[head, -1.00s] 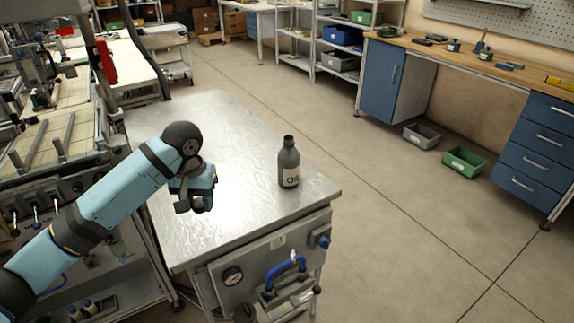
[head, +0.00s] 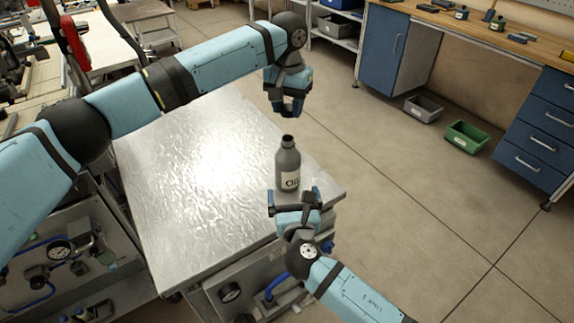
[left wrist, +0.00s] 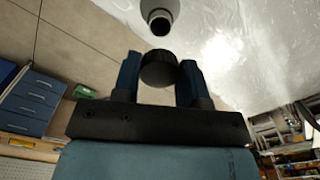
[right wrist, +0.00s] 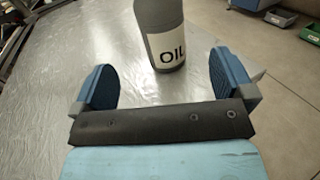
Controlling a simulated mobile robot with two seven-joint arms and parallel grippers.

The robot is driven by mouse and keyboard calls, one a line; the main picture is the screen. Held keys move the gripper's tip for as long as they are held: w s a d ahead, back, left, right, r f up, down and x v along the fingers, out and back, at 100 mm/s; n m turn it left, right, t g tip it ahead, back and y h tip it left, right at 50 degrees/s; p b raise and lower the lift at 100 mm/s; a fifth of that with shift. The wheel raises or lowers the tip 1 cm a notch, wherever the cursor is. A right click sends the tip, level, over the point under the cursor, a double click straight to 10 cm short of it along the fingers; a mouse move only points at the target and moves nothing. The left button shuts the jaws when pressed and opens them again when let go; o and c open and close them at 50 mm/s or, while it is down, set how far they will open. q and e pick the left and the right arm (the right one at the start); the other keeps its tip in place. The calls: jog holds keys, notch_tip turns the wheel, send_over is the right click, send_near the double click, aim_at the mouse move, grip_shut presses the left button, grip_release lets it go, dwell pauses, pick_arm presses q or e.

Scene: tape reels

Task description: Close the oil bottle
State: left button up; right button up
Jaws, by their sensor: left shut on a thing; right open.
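The grey oil bottle (head: 287,163) stands upright on the metal table, its dark neck open at the top. In the left wrist view its open mouth (left wrist: 160,22) shows beyond the fingertips. My left gripper (head: 288,108) is above the bottle, pointing down, shut on a black round cap (left wrist: 158,70). The cap is apart from the bottle's neck. My right gripper (head: 293,193) is low at the near side of the bottle. In the right wrist view its fingers (right wrist: 165,80) are open, with the bottle's OIL label (right wrist: 172,50) ahead of and between them, not gripped.
The shiny metal table (head: 190,190) is otherwise clear to the left of the bottle. Its right edge is close to the bottle. A workbench with blue drawers (head: 540,140) stands at the right, with a green bin (head: 466,137) and a grey bin (head: 422,108) on the floor.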

aim_at(288, 163)
pick_arm(q)
jog(key=shift+s, duration=0.1)
pick_arm(e)
jog(key=w, duration=0.4)
jog(key=w+a, duration=0.1)
jog(key=w, duration=0.7)
jog(key=shift+a, duration=0.2)
jog(key=shift+s, duration=0.1)
jog(key=shift+c, duration=0.2)
jog(key=c, duration=1.3)
pick_arm(q)
jog(key=shift+f, duration=2.6)
jog(key=shift+f, duration=0.9)
jog(key=shift+f, duration=0.5)
